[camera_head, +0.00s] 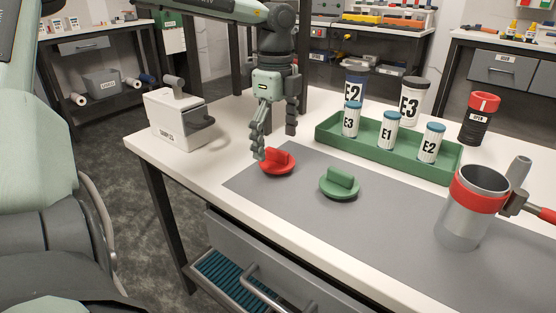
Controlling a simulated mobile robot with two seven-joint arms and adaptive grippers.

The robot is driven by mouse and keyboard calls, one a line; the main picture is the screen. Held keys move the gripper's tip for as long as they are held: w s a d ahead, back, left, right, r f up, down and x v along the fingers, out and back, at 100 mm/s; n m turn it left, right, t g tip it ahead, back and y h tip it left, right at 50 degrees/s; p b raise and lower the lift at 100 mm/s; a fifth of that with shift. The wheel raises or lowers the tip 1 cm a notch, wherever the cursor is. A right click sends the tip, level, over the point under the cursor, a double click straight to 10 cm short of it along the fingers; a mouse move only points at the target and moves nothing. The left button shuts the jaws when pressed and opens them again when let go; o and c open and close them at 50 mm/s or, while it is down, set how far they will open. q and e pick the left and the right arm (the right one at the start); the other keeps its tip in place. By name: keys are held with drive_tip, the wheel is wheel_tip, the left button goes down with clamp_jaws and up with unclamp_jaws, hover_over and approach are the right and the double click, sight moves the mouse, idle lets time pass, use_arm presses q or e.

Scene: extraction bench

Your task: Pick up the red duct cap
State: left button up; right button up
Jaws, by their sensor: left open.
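The red duct cap (280,164) lies on the grey mat (300,208) near the mat's far left part. It is a round disc with a raised ridge on top. My left gripper (276,143) points down from above, with its fingers apart and nothing between them. One finger hangs low at the cap's left edge, and the other is higher, behind and to the right. I cannot tell whether the low finger touches the cap. A similar green cap (340,184) lies to the right on the mat. My right gripper does not show.
A green tray (381,156) with several labelled jars stands behind the mat. A white box (179,121) stands at the left. The mat's front is clear.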

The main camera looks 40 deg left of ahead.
sight(277, 150)
use_arm(q)
drive_tip(key=shift+w+f, duration=0.15)
drive_tip(key=shift+f, duration=1.4)
drive_tip(key=shift+c, duration=0.5)
drive_tip(key=c, duration=1)
drive_tip(key=shift+r, duration=0.1)
drive_tip(key=shift+c, duration=0.3)
